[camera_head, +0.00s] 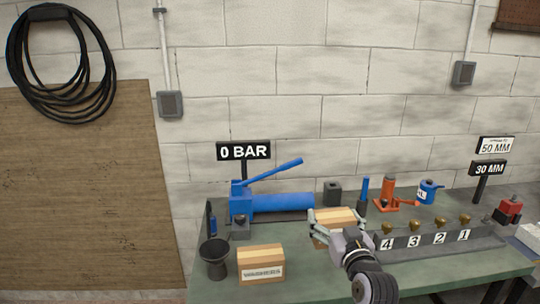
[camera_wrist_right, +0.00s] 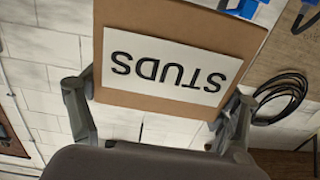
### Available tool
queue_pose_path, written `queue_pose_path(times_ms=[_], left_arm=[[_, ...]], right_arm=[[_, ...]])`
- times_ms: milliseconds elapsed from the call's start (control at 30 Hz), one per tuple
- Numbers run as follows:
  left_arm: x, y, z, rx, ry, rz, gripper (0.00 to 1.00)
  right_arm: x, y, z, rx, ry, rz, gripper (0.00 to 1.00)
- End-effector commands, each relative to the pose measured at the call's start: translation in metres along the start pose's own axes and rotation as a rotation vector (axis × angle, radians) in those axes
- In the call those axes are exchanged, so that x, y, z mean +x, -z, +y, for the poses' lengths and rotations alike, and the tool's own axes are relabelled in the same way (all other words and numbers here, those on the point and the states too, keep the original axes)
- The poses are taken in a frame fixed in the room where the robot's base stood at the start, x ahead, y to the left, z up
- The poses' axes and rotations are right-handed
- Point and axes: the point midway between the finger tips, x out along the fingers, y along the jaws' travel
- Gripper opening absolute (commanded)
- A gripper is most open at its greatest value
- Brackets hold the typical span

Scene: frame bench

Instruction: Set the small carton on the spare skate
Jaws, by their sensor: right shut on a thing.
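My right gripper (camera_head: 336,226) is shut on a carton (camera_head: 334,214) above the green bench. In the right wrist view the gripper (camera_wrist_right: 158,108) has a finger on each side of this carton (camera_wrist_right: 178,72), whose white label reads STUDS upside down. Another carton (camera_head: 261,264), labelled WASHERS, stands at the bench's front left. I cannot identify the spare skate for certain; a small red and black item (camera_head: 508,210) sits at the far right. My left gripper is not in view.
On the bench (camera_head: 300,282) stand a dark cup (camera_head: 214,260), a blue hand pump (camera_head: 265,204) with a 0 BAR sign (camera_head: 243,151), an orange jack (camera_head: 388,191), a blue can (camera_head: 427,191) and a numbered rail (camera_head: 438,247) with brass pieces. Bare bench shows right of the WASHERS carton.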

Motion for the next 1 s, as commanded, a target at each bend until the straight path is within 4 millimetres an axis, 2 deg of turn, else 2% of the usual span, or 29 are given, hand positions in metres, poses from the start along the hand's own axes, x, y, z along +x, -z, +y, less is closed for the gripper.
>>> queue_pose_path(times_ms=[33,200,500,800,1000], left_arm=[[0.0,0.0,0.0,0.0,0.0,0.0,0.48],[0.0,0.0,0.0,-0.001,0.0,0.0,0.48],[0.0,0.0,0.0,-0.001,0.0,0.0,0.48],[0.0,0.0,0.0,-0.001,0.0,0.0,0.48],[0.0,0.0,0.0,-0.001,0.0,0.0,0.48]], right_arm=[[-0.013,-0.013,-0.002,-0.003,-0.003,0.0,0.23],[-0.058,-0.049,-0.007,-0.009,-0.014,0.001,0.23],[-0.144,-0.089,-0.018,-0.011,-0.03,0.003,0.23],[-0.229,-0.101,-0.026,-0.002,-0.05,0.004,0.23],[-0.269,-0.097,-0.028,0.005,-0.064,0.005,0.23]])
